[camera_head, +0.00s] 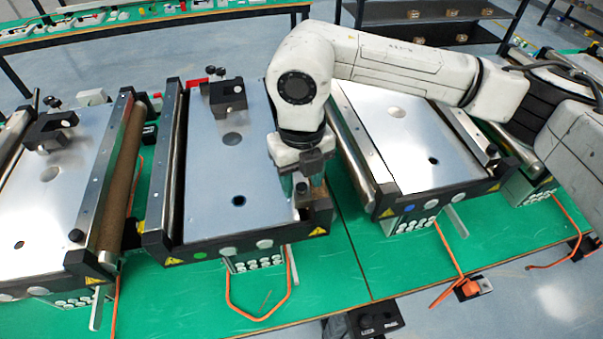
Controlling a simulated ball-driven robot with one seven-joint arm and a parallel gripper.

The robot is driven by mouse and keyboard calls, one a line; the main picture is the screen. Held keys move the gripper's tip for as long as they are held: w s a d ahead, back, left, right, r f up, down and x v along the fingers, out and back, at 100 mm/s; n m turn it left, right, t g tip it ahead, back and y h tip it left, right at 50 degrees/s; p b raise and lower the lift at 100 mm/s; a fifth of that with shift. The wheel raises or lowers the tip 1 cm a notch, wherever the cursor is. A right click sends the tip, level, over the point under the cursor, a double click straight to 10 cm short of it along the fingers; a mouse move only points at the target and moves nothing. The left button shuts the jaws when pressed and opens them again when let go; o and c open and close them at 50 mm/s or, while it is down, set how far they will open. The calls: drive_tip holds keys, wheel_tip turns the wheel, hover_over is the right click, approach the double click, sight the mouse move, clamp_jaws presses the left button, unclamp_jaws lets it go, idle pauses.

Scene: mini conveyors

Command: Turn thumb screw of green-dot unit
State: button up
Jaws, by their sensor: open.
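The green-dot unit is the mini conveyor (215,175) left of centre, with a green dot (199,257) on its dark front face. Its thumb screw (302,188) is a small black knob at the front right corner. My gripper (301,184) points down right over this corner, with its fingers open on either side of the knob. The fingers partly hide the knob, and I cannot tell whether they touch it.
A blue-dot conveyor (390,150) stands to the right and another conveyor (45,190) to the left. Black brackets stand on the left and green-dot plates. Orange cables (255,312) hang in front. The green tabletop (325,275) is mostly clear before the units.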

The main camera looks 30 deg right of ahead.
drive_tip(key=shift+f, duration=0.1)
drive_tip(key=shift+c, duration=0.4)
clamp_jaws()
drive_tip(key=shift+f+b, duration=0.1)
drive_tip(key=shift+b, duration=0.3)
